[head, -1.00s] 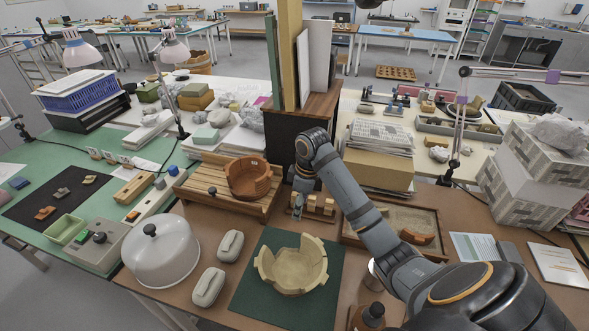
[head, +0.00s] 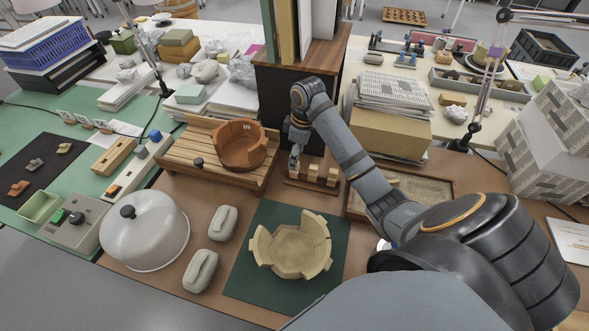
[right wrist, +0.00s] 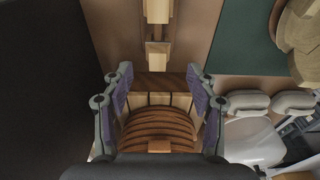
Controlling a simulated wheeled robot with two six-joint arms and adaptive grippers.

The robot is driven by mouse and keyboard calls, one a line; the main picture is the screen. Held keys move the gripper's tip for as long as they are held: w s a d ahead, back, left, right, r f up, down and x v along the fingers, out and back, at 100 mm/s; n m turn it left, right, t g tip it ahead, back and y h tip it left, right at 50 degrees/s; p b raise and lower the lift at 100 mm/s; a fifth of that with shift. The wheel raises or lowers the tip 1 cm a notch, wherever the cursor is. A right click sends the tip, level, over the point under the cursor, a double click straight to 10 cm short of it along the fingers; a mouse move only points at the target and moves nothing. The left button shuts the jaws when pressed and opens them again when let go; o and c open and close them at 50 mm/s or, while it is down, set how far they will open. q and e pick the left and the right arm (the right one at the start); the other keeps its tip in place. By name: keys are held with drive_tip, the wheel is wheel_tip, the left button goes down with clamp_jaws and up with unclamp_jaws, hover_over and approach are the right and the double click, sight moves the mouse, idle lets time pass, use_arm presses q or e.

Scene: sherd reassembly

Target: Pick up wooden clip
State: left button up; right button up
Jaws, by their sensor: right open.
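Several pale wooden clips (head: 313,173) stand in a row on a small wooden rack (head: 308,186) behind the green mat. In the right wrist view, pale clips (right wrist: 157,10) show on the rack at the top centre. My right gripper (head: 295,160) is at the left end of the rack, beside the clips, its fingers partly hidden by its own wrist. In the right wrist view, my right gripper (right wrist: 160,78) is open, with nothing between its fingertips; the rack's near end lies just beyond them. I cannot tell its height above the table. My left gripper is out of view.
A partly rebuilt bowl (head: 290,248) sits on the green mat (head: 245,285). A slatted wooden tray (head: 190,160) with a terracotta vessel (head: 240,145) is left of the rack. A dark cabinet (head: 270,100) rises close behind my gripper. A sand tray (head: 430,188) is partly behind my arm.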

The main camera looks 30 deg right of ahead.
drive_tip(key=f, duration=0.5)
drive_tip(key=shift+w+a, duration=0.1)
drive_tip(key=shift+w, duration=0.3)
drive_tip(key=c, duration=0.8)
